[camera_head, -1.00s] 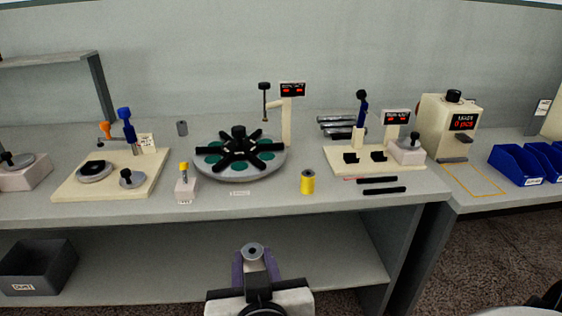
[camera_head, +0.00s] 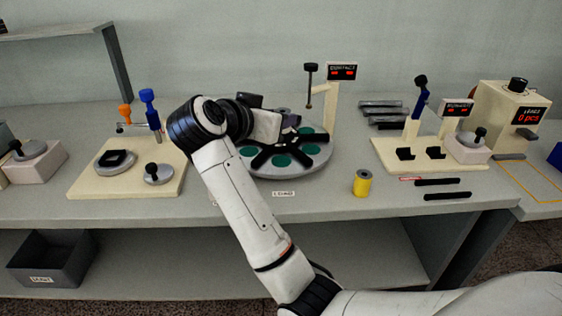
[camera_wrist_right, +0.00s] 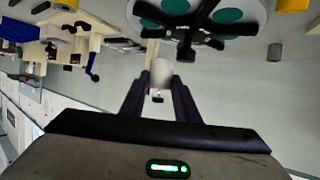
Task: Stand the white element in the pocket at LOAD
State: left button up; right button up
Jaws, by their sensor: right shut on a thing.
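My right gripper (camera_wrist_right: 160,100) is shut on a pale cylinder, the white element (camera_wrist_right: 162,74), seen between its fingers in the right wrist view. In the head view my right gripper (camera_head: 289,123) is over the back part of the round turntable (camera_head: 316,166); the arm and wrist hide the turntable's left part. The turntable has a black spoked top and teal pockets, one teal pocket (camera_head: 281,160) showing near its front. In the right wrist view the turntable (camera_wrist_right: 255,28) is at the top. The LOAD label (camera_head: 283,193) lies on the bench in front of it. My left gripper is not in view.
A post with a red display (camera_head: 343,71) stands behind the turntable. A yellow spool (camera_head: 362,183) stands to its right. A cream fixture board (camera_head: 125,187) is at left, another (camera_head: 400,155) at right. The bench front near the label is clear.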

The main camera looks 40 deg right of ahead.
jog(key=shift+w+d+r, duration=0.2)
jog(key=shift+w+r, duration=0.05)
jog(key=shift+w, duration=0.25)
jog(key=shift+w+d+f, duration=0.1)
jog(key=shift+w+f, duration=0.05)
jog(key=shift+f, duration=0.05)
notch_tip(320, 180, down, 9)
jog(key=shift+f+b, duration=0.2)
jog(key=shift+b, duration=0.45)
jog(key=shift+f, duration=0.15)
jog(key=o, duration=1)
jog(key=shift+o, duration=0.2)
